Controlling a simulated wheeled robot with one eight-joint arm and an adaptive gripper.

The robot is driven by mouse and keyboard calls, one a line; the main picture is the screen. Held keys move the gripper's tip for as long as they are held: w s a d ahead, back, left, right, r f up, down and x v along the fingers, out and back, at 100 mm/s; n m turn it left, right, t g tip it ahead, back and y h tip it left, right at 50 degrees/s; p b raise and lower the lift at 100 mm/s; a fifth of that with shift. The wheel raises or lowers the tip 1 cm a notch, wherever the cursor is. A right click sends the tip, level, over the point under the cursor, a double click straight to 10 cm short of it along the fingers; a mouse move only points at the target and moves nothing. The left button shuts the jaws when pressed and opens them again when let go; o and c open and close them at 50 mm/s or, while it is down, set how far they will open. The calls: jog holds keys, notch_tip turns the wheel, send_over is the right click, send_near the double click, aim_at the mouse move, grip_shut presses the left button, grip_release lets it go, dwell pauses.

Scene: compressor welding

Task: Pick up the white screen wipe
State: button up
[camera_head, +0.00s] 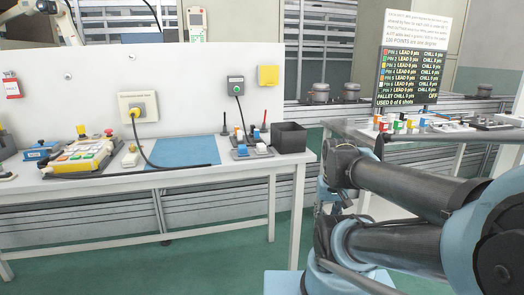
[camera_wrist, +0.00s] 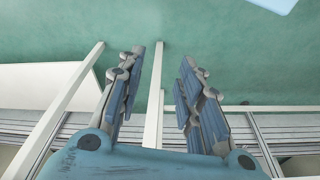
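My gripper (camera_wrist: 160,75) shows in the wrist view with its two fingers spread apart and nothing between them. Beyond it are green floor and pale frame bars. In the head view small blue and white items (camera_head: 263,149) lie near the right end of the left table (camera_head: 225,173), beside a dark open box. I cannot tell whether one of them is the white screen wipe. A small whitish block (camera_head: 130,156) lies beside the yellow control panel. My arm is at the right of the head view, apart from these things; my gripper cannot be made out there.
A white wall panel (camera_head: 180,80) stands behind. A second table (camera_head: 350,128) at right holds several coloured items under a dark board (camera_head: 408,77).

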jog(key=o, duration=0.3)
jog(key=shift+a, duration=0.1)
jog(key=o, duration=0.4)
jog(key=shift+a+r, duration=0.15)
jog(key=shift+r, duration=0.45)
jog(key=shift+a+r, duration=0.15)
jog(key=shift+r, duration=0.4)
notch_tip(320, 180, up, 28)
jog(key=m+g+y, duration=0.3)
jog(key=m+y, duration=0.1)
jog(key=m, duration=1.1)
send_over(262, 144)
jog(key=w+d, duration=0.2)
jog(key=d, duration=0.5)
jog(key=x, duration=1.1)
jog(key=s+x, duration=0.1)
jog(key=x, duration=0.5)
jog(key=shift+a+f, duration=0.1)
jog(key=shift+a, duration=0.35)
